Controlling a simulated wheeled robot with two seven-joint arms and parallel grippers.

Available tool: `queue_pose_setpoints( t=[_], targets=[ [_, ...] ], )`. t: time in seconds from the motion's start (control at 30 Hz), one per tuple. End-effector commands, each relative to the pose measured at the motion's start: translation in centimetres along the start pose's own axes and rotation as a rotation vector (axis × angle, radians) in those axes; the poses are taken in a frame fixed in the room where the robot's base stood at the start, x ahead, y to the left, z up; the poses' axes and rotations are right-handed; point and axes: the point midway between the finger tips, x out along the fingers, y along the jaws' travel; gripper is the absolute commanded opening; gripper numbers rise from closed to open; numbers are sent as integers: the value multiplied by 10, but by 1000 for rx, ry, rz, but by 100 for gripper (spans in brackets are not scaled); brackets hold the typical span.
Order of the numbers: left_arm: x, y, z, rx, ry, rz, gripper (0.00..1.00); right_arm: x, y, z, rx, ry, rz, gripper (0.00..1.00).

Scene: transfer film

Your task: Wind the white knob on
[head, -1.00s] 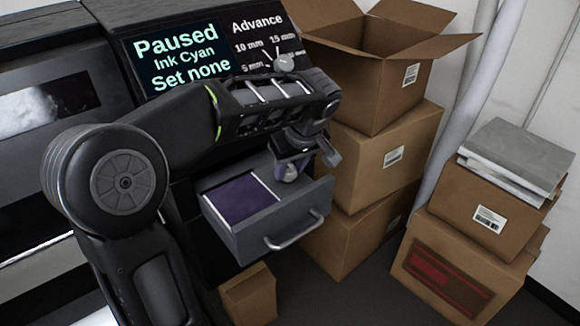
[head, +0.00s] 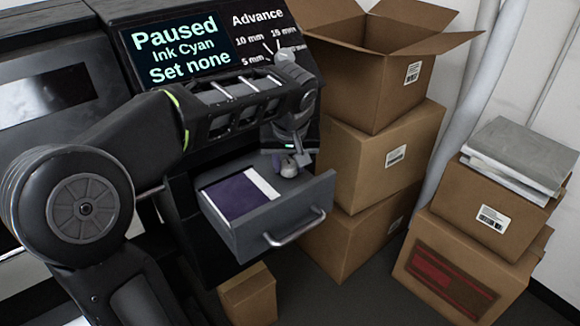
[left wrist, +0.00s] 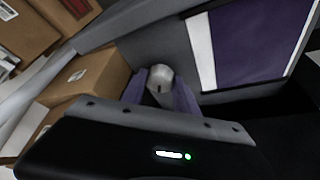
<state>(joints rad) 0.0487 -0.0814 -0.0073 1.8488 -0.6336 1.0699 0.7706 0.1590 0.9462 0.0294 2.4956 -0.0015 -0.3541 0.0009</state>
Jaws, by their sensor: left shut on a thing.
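The white knob (left wrist: 160,86), pale with a small dark mark on its front, sits between the two purple fingertips of my left gripper in the left wrist view. In the head view this knob (head: 289,168) shows as a small pale round end in the back right part of the open grey drawer (head: 275,215). My left gripper (head: 283,160) points down into the drawer and is shut on the knob. Beside it lies a purple film (head: 230,197) with a white band (head: 264,183) along its right side. My right gripper is not in view.
The machine's screen (head: 180,45) reads "Paused, Ink Cyan, Set none". An "Advance" dial (head: 284,58) with millimetre marks is beside it, partly behind my arm. Stacked cardboard boxes (head: 372,155) stand close to the drawer's right. A drawer handle (head: 294,228) sticks out in front.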

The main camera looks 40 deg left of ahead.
Motion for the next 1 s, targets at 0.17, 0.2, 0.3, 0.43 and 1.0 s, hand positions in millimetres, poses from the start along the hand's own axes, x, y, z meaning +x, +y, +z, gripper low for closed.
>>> queue_pose_setpoints(
  t=[0.17,0.2,0.3,0.43,1.0],
  targets=[
    [0,-2,-1,151,3,66,0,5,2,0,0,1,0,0],
    [0,-2,-1,185,3,81,0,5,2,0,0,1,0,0],
    [0,-3,-1,273,2,116,0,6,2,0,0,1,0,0],
    [0,-4,-2,386,2,163,0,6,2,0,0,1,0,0],
    [0,-6,-4,792,2,329,0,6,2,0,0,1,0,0]
  ],
)
